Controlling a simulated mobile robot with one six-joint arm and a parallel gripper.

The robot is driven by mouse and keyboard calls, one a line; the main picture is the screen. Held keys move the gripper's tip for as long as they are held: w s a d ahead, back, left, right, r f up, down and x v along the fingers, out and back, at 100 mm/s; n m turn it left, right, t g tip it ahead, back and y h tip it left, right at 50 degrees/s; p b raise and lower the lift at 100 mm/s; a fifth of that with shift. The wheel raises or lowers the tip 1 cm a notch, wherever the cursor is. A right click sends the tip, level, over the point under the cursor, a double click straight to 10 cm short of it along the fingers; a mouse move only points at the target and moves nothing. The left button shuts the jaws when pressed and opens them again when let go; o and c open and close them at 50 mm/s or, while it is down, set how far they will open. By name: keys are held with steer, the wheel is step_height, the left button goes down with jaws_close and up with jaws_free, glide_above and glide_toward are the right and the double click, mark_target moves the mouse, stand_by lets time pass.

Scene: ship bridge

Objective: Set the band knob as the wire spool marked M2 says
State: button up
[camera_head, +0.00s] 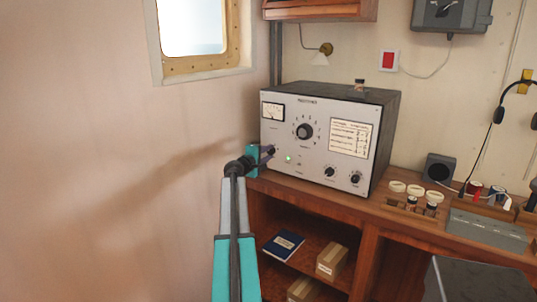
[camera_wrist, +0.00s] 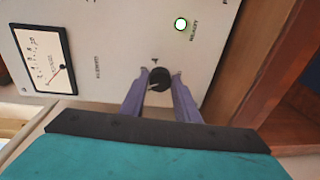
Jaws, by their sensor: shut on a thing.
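A grey radio set (camera_head: 375,100) stands on the desk, with a large dark dial knob (camera_head: 304,131) ringed by marks in the middle of its front. My gripper (camera_head: 268,152) is at the panel's lower left edge. In the wrist view my gripper (camera_wrist: 158,80) is shut on a small black knob (camera_wrist: 159,77) with a pale pointer line, one finger on each side. Its label is too blurred to read. A red spool (camera_head: 473,191) and a dark spool (camera_head: 496,194) stand on the desk at the right; no M2 marking is legible.
The panel carries a meter (camera_head: 272,111), a lit green lamp (camera_head: 289,158), a printed chart (camera_head: 351,137) and two lower knobs (camera_head: 330,171) (camera_head: 354,179). A speaker (camera_head: 440,169) stands on the desk. An open shelf below holds a blue book (camera_head: 284,244) and boxes (camera_head: 332,260).

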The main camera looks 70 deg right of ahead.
steer(key=o, duration=1)
steer(key=shift+f, duration=0.1)
steer(key=shift+o, duration=0.2)
steer(key=shift+a, duration=0.1)
steer(key=w+a+r+b, duration=0.1)
steer(key=w+a+b, duration=0.1)
steer(key=a, duration=1.1)
steer(key=shift+w+a, duration=0.25)
steer(key=shift+a, duration=0.05)
